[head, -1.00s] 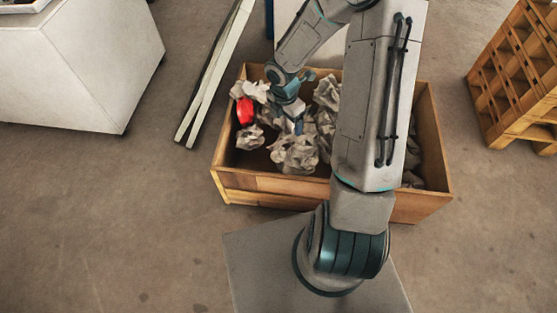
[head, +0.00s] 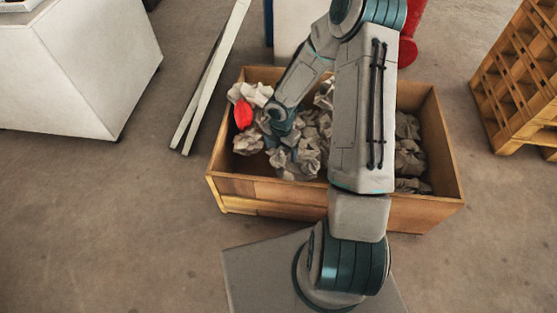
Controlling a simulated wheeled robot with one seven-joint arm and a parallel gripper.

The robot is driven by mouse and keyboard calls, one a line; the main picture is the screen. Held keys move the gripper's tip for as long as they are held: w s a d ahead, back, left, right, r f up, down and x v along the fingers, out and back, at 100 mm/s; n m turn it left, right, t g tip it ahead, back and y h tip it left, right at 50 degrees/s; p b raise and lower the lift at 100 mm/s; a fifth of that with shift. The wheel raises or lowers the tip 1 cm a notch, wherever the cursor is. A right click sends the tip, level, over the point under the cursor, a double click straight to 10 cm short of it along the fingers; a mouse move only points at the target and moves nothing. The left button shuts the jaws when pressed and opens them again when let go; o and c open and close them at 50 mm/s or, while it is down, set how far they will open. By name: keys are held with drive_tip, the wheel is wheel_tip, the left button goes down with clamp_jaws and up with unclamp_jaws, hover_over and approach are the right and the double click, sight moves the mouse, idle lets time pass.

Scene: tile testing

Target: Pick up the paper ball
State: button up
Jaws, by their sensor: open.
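Several crumpled grey-brown paper balls lie in an open wooden crate (head: 262,190). One paper ball (head: 248,140) lies near the crate's left wall, and others (head: 309,158) lie in the middle and on the right. I cannot tell which one the task means. My gripper (head: 288,150) is open, low inside the left half of the crate, among the balls. Its fingertips are small and partly hidden, and I cannot tell whether they touch a ball. A red object (head: 243,114) lies on the paper at the crate's left side. My arm hides part of the crate's middle.
White planks (head: 208,80) lean just left of the crate. A white block (head: 75,65) stands at the far left and a wooden pallet stack (head: 520,85) at the right. A red object (head: 408,48) stands behind the crate. Bare floor lies in front.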

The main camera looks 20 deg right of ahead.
sight(279, 153)
drive_tip(key=f+b, duration=0.2)
drive_tip(key=f, duration=0.1)
drive_tip(key=f+b, duration=0.1)
drive_tip(key=f, duration=0.1)
drive_tip(key=shift+a, duration=0.25)
drive_tip(key=shift+r, duration=0.15)
drive_tip(key=c, duration=1.1)
